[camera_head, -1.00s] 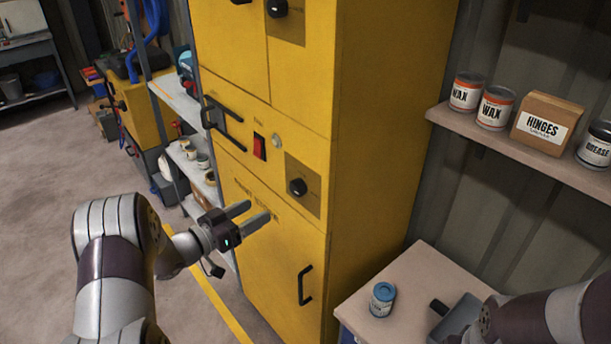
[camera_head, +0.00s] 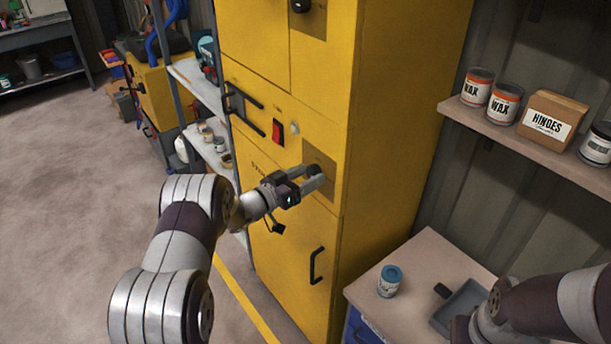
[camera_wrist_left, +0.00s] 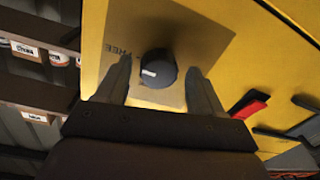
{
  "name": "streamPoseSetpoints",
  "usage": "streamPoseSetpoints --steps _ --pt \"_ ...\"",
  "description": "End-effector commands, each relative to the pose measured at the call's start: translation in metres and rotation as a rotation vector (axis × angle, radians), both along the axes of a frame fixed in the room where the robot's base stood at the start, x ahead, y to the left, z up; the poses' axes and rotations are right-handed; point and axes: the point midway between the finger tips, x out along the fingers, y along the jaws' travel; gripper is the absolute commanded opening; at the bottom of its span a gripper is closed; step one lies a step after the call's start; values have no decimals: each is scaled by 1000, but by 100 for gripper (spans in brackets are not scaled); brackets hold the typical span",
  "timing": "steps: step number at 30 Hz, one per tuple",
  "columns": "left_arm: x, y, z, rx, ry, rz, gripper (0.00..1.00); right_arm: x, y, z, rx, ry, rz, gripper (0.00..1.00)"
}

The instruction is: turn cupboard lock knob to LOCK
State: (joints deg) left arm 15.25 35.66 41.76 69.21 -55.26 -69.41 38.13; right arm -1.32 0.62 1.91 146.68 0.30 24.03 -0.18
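The yellow cupboard (camera_head: 285,235) stands in the middle of the head view. Its black round lock knob (camera_head: 314,170) sits on a brownish plate, partly hidden by my left gripper. In the left wrist view the knob (camera_wrist_left: 157,69) has a white mark toward its left side, near the printed word FREE. My left gripper (camera_head: 316,177) is open, with one finger on each side of the knob; gaps show, and contact cannot be told. It also shows in the left wrist view (camera_wrist_left: 160,85). My right arm enters at the lower right; its fingers are not clearly seen.
A second black knob is higher on the cupboard. A red switch (camera_head: 278,131) and black handles are nearby. A bench (camera_head: 430,258) with a blue-lidded can (camera_head: 389,281) and grey tray stands at right. A shelf with cans and a box (camera_head: 551,120) is above it.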

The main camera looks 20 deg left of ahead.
Motion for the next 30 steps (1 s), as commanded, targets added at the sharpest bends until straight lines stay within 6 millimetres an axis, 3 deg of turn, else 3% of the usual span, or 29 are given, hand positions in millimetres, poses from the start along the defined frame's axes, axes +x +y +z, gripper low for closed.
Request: streamPoseSetpoints --steps 1,3,5,17,30 --pt "0 0 0 0 0 0 52 0 0 0 0 0 0 43" --pt "0 0 0 0 0 0 29 0 0 0 0 0 0 43" --pt "0 1 0 0 0 1 13 0 0 0 0 0 0 43" --pt "0 1 1 -25 18 1 13 0 0 2 0 0 0 43" --pt "0 2 4 -275 211 3 13 0 0 15 0 0 0 43"
